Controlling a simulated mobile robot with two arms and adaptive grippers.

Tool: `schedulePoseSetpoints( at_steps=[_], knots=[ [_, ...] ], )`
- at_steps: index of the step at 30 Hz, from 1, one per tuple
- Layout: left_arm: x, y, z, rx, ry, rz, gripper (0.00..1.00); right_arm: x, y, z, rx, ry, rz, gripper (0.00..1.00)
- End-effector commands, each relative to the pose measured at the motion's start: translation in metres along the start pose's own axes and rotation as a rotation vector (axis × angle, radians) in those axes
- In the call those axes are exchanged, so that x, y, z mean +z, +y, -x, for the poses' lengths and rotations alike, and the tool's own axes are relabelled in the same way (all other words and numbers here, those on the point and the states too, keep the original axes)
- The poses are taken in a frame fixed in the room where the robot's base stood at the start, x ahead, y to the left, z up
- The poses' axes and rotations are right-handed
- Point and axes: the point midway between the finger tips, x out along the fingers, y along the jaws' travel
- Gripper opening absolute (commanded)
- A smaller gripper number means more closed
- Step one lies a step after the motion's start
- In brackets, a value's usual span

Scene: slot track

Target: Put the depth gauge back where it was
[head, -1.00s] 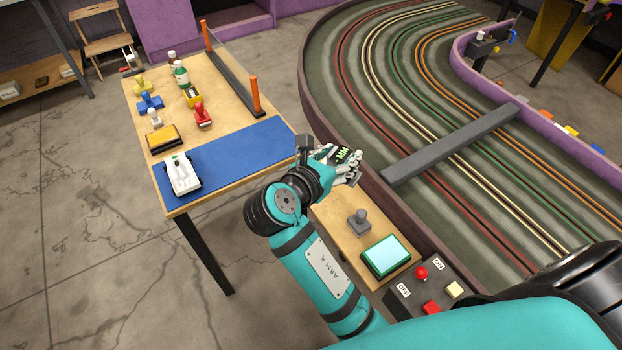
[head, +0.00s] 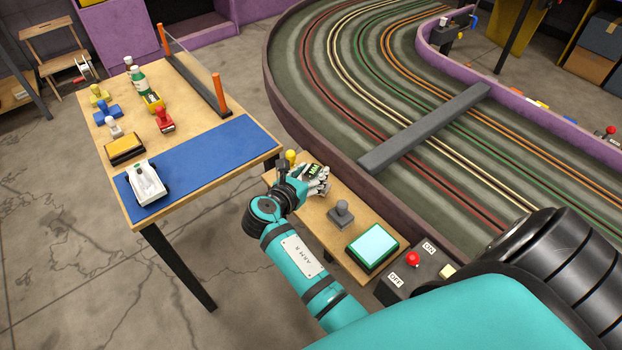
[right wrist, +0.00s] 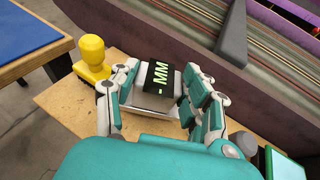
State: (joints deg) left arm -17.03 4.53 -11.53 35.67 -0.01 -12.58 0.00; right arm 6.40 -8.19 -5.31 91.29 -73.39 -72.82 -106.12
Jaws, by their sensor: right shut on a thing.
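The depth gauge (right wrist: 161,78) is a small grey block with a black display reading MM in green letters. My right gripper (right wrist: 162,100) is shut on it, with fingers on both sides. In the head view the right gripper (head: 318,182) is over the far end of a low wooden bench (head: 318,215), and the gauge's display (head: 313,170) shows among the fingers. A pale plate shows under the gauge in the right wrist view. I cannot tell whether the gauge touches the bench. My left gripper is not in view.
A grey stamp (head: 341,214) and a cyan-topped pad (head: 373,247) are nearer on the bench. The track wall (head: 330,150) runs along its right. The table with a blue mat (head: 210,160) is left.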

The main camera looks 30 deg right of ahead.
Motion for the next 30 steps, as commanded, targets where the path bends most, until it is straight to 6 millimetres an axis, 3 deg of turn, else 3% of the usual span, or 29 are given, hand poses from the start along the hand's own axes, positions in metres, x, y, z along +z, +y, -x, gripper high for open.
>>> schedulePoseSetpoints(
  at_steps=[4,14,15,18,20,30],
  knots=[
    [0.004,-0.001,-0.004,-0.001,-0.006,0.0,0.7,-0.018,0.0,-0.007,-0.001,-0.001,0.001,0.04],
    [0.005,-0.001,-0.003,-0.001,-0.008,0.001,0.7,-0.02,0.0,-0.007,0.0,-0.001,0.001,0.04],
    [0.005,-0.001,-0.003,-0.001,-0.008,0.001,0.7,-0.02,0.0,-0.008,0.0,-0.001,0.0,0.49],
    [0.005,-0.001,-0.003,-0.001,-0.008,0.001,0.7,-0.02,0.0,-0.007,0.0,0.0,0.0,0.62],
    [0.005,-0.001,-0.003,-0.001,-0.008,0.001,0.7,-0.02,0.0,-0.007,0.0,0.0,0.0,0.7],
    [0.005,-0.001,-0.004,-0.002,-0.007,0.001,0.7,-0.018,0.0,-0.007,0.0,0.0,0.0,0.7]
  ],
)
